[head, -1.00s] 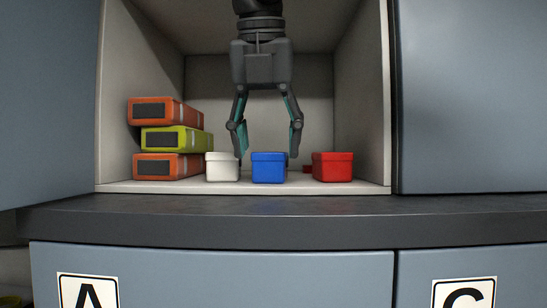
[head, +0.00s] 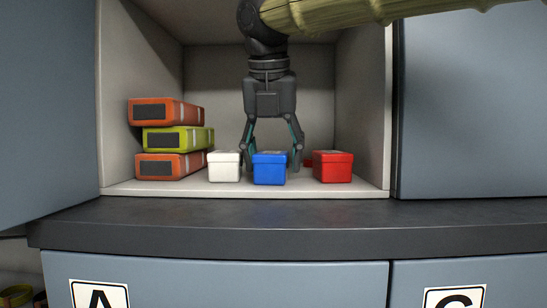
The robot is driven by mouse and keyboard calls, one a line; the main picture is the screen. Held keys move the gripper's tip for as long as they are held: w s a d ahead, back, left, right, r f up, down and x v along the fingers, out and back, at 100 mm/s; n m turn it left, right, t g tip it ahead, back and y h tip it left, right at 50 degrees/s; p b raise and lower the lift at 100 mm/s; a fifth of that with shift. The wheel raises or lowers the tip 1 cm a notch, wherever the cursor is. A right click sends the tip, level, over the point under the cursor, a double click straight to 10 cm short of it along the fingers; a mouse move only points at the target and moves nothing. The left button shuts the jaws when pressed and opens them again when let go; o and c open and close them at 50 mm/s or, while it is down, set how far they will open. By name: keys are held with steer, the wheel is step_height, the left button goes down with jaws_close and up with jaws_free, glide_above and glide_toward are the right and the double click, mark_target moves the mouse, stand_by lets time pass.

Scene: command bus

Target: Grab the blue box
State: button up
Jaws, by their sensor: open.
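The blue box (head: 270,169) is a small lidded box on the cubby floor near its front edge. It stands between a white box (head: 225,167) on its left and a red box (head: 333,167) on its right. My gripper (head: 271,163) points straight down at the blue box, with its fingers apart. The left finger is in the gap by the white box and the right finger is by the blue box's right side. The lower fingertips are partly hidden behind the boxes, and I cannot tell whether they touch the blue box.
Orange and green cases (head: 178,139) are stacked at the left inside the cubby (head: 118,80). A small red object shows partly behind the red box. Cubby walls stand on both sides, and a dark counter (head: 290,222) runs below in front. Free floor lies right of the red box.

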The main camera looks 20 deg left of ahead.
steer(key=shift+w+a+f, duration=0.1)
steer(key=c, duration=0.8)
steer(key=shift+c, duration=0.2)
